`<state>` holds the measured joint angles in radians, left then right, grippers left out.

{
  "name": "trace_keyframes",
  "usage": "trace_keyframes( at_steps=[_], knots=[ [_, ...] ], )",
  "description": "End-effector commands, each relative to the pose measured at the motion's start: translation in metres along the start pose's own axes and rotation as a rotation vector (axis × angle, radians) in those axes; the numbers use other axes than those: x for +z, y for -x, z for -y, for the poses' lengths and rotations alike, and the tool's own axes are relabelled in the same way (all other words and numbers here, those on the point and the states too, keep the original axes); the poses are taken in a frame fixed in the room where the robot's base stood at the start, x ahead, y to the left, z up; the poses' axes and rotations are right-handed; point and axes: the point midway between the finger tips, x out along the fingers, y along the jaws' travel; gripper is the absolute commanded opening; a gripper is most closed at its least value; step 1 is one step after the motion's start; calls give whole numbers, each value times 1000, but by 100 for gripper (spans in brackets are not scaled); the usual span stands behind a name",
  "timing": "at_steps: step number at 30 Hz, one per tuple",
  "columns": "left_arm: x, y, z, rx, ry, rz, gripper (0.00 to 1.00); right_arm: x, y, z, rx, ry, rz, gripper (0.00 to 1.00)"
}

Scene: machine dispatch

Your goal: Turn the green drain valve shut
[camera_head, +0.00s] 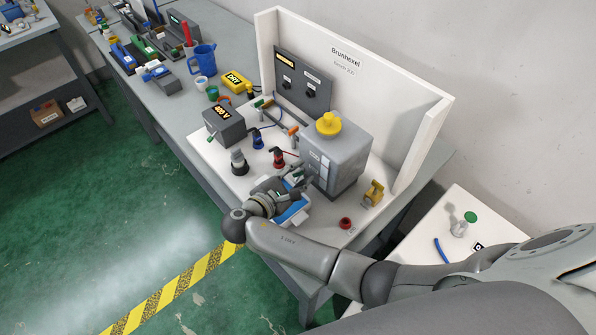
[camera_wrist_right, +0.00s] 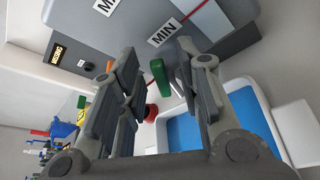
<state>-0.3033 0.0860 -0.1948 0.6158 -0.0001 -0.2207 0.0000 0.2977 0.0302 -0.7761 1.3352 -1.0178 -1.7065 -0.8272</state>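The green drain valve handle (camera_wrist_right: 160,78) shows in the right wrist view on the lower front of the grey tank, below the MIN mark. In the head view a small bit of the green handle (camera_head: 299,173) shows at the tank's base. My right gripper (camera_wrist_right: 157,60) is open, with its two fingers on either side of the handle and a gap to each. I cannot tell whether they touch it. In the head view my right gripper (camera_head: 291,190) is low before the tank (camera_head: 348,160), over a blue tray (camera_head: 294,214). My left gripper is not in view.
The tray's pale rim (camera_wrist_right: 272,120) lies close to the right finger in the wrist view. A yellow cap (camera_head: 328,123) tops the tank. Red and blue valves (camera_head: 278,157) stand left of it. A red knob (camera_head: 345,223) and a brass fitting (camera_head: 373,192) are to the right.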

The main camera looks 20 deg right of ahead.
Motion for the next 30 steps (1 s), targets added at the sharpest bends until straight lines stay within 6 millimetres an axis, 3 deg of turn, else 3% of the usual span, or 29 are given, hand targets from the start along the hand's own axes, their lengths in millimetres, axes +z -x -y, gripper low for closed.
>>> trace_keyframes(
  at_steps=[5,11,18,30],
  knots=[
    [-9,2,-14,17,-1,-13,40,0,-6,0,0,-1,0,32],
    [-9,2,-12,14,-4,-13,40,0,-6,0,0,-1,-1,31],
    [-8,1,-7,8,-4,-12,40,0,-5,0,0,-1,-1,0],
    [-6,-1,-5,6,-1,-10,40,-1,-5,3,16,-40,-2,0]
  ],
)
